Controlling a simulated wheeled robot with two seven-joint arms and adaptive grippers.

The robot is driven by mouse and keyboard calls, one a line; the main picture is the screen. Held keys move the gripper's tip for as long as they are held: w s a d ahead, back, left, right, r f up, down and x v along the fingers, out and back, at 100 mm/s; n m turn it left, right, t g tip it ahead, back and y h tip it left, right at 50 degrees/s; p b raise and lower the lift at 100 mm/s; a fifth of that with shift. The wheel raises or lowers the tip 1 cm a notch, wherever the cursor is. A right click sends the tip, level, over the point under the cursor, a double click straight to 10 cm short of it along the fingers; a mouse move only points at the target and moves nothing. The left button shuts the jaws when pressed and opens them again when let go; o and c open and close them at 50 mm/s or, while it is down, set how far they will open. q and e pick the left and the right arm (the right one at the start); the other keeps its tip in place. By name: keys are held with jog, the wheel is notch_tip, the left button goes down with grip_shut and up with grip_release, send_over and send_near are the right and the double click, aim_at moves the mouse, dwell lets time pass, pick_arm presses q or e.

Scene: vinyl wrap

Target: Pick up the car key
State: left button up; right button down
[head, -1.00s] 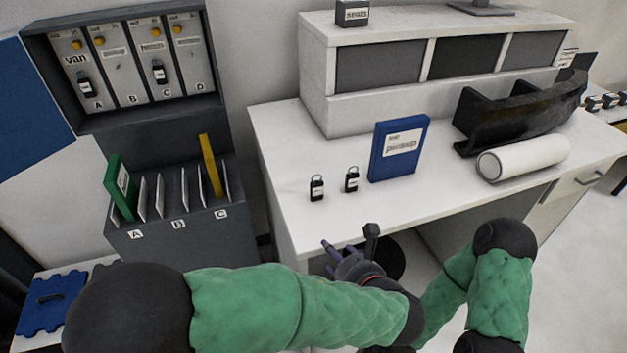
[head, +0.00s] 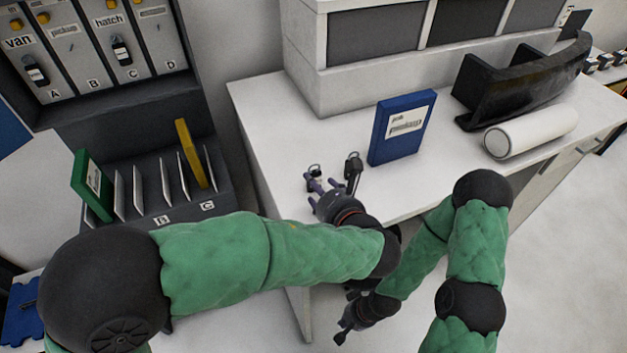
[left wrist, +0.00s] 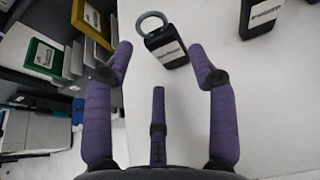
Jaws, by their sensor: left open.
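Two black car keys with rings and white labels lie on the white desk (head: 265,115). The left key (head: 314,171) is partly hidden by my left gripper (head: 322,187) in the head view. In the left wrist view that key (left wrist: 167,45) lies just beyond and between the spread fingertips of my left gripper (left wrist: 160,60), with its ring pointing away. My left gripper is open and empty. The second key (left wrist: 261,17) is to the right, outside the fingers; it also shows in the head view (head: 353,162). My right gripper (head: 350,326) hangs low in front of the desk, its jaws unclear.
A blue binder (head: 402,128) stands on the desk right of the keys. A white roll (head: 530,132) and a black curved part (head: 525,85) lie farther right. A dark sorter (head: 160,206) with a green and a yellow folder stands left.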

aim_at(314, 177)
pick_arm(q)
jog(key=shift+r+b+x, duration=0.15)
jog(key=shift+b+x, duration=0.3)
jog(key=shift+x, duration=0.85)
jog(key=shift+r+b+x, duration=0.1)
jog(key=shift+b+x, duration=0.35)
jog(key=shift+x, duration=0.85)
jog(key=shift+w, duration=0.1)
jog(key=shift+c, duration=0.3)
jog(key=c, duration=0.8)
